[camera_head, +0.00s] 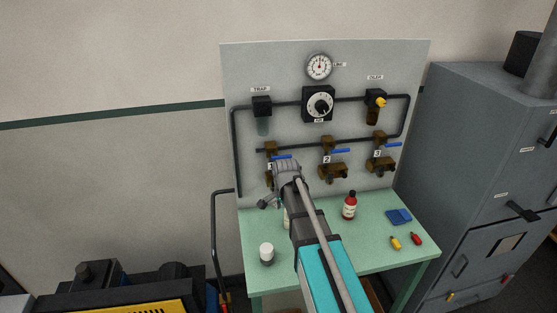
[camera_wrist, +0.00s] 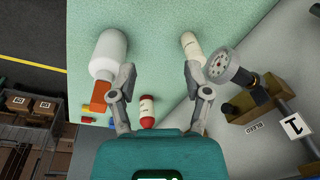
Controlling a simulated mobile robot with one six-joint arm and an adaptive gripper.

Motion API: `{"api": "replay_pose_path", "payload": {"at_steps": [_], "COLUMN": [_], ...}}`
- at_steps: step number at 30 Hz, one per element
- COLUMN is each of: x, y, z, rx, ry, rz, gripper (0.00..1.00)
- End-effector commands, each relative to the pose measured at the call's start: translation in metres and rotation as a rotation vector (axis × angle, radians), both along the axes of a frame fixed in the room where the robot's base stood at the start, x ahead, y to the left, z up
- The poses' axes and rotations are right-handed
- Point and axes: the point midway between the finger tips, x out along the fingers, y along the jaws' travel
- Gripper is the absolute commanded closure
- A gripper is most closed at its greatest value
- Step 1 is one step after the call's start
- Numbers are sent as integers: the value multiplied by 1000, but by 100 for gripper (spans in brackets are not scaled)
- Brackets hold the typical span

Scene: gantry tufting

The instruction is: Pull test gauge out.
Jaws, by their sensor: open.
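In the wrist view, a round dark-rimmed part with a pale face, which looks like the test gauge (camera_wrist: 219,66), sits at the end of the brass bleed fitting (camera_wrist: 246,108) beside the label 1. My gripper (camera_wrist: 160,71) is open with nothing between its fingertips. The gauge is just right of the right finger, apart from the space between the fingers; I cannot tell whether they touch. In the head view, my gripper (camera_head: 279,183) is in front of station 1 at the panel's lower left. The arm partly hides that area, and I cannot make out the gauge there.
The grey panel (camera_head: 289,75) carries valves with blue levers and a wall gauge (camera_head: 319,66). The green table (camera_head: 326,253) below holds a white bottle (camera_head: 266,254), a red bottle (camera_head: 349,205), a blue cloth (camera_head: 398,216) and small items. A grey cabinet (camera_head: 470,130) stands right.

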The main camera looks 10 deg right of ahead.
Motion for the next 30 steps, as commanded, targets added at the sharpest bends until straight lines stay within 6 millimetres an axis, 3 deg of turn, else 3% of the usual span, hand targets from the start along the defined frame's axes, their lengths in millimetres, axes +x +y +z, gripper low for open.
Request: {"api": "replay_pose_path", "payload": {"at_steps": [1, 12, 18, 30], "x": [12, 67, 80, 82], "y": [0, 0, 1, 1], "z": [21, 85, 99, 99], "rx": [5, 48, 63, 66], "ry": [-4, -38, -46, -49], "rz": [-45, -389, -486, -508], "gripper": [37, 37, 37, 37]}}
